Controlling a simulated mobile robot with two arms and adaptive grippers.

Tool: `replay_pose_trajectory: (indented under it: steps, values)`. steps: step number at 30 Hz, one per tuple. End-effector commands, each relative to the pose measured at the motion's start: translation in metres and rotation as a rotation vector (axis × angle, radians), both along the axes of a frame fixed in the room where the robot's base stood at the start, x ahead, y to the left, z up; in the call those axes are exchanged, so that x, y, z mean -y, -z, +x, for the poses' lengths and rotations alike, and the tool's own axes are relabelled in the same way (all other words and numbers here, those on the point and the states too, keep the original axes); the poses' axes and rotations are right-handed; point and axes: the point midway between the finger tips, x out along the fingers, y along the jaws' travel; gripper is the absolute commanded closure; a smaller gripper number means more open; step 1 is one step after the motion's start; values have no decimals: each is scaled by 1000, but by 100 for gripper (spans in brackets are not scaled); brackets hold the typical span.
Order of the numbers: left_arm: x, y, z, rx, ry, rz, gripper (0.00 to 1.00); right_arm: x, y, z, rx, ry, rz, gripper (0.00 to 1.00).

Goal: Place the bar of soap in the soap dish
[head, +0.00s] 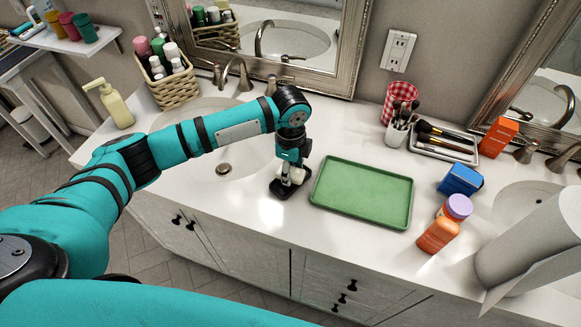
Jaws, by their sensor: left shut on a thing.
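My left gripper (289,181) reaches down to the white counter, just left of the green tray, and is shut on the pale bar of soap (295,175). The gripper hides much of the soap. A small dark soap dish (277,190) appears to be at the counter right under the gripper. Its dark edge is hard to tell from the black fingers. I cannot tell whether the soap touches the dish. My right gripper is out of view.
An empty green tray (362,194) lies close on the right. A sink (205,160) is on the left, with a faucet (236,75) behind. An orange bottle (440,232), a blue box (460,180) and a paper roll (530,240) stand farther right.

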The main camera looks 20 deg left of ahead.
Motion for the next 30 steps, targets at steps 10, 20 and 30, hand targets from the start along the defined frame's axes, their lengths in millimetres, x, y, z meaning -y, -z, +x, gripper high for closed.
replay_pose_trajectory:
  steps: [10,20,30]
  values:
    - [0,5,0,2,0,-1,91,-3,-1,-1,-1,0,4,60]
    - [0,8,0,2,0,0,36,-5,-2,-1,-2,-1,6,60]
    - [0,2,1,4,-1,-1,36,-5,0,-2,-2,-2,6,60]
